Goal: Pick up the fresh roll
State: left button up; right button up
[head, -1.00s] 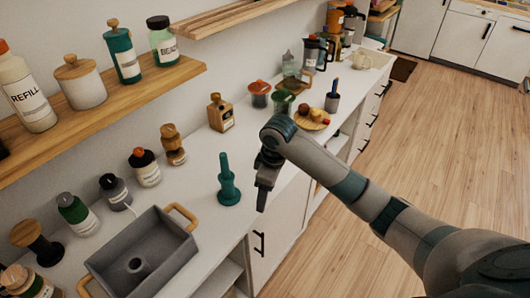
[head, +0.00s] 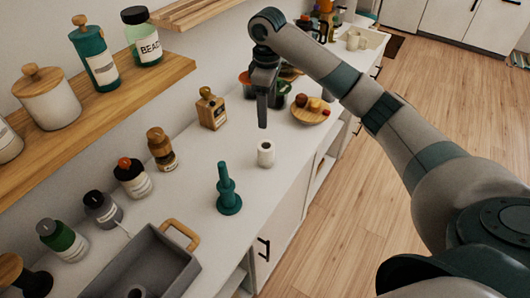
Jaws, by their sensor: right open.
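The fresh roll (head: 265,158), a small white cylinder with a dark hole in its top, stands upright on the white counter in the head view. My right gripper (head: 262,124) points down, open and empty. In the picture its fingertips are just above the roll, with a gap between them; the exact height over the counter is hard to judge. A teal post on a round base (head: 228,198) stands to the left of and nearer than the roll. My left gripper is not in view.
A grey tray with wooden handles (head: 150,262) sits at the front left. Several bottles, including a wooden-capped one (head: 211,110), line the wall. A round wooden board (head: 309,115) with food lies beyond the roll. A wooden shelf (head: 120,108) overhangs at left.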

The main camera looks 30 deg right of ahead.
aim_at(266, 150)
notch_tip(266, 150, down, 12)
jog(key=p, duration=0.3)
jog(key=shift+w+f, duration=0.15)
jog(key=shift+f, duration=0.1)
dwell(0.3)
jog(key=shift+a+f+p, duration=0.1)
jog(key=shift+f+p, duration=0.35)
jog(key=shift+p, duration=0.25)
notch_tip(266, 150, down, 3)
jog(key=shift+f+p, duration=0.1)
jog(key=shift+p, duration=0.65)
jog(key=shift+f, duration=0.55)
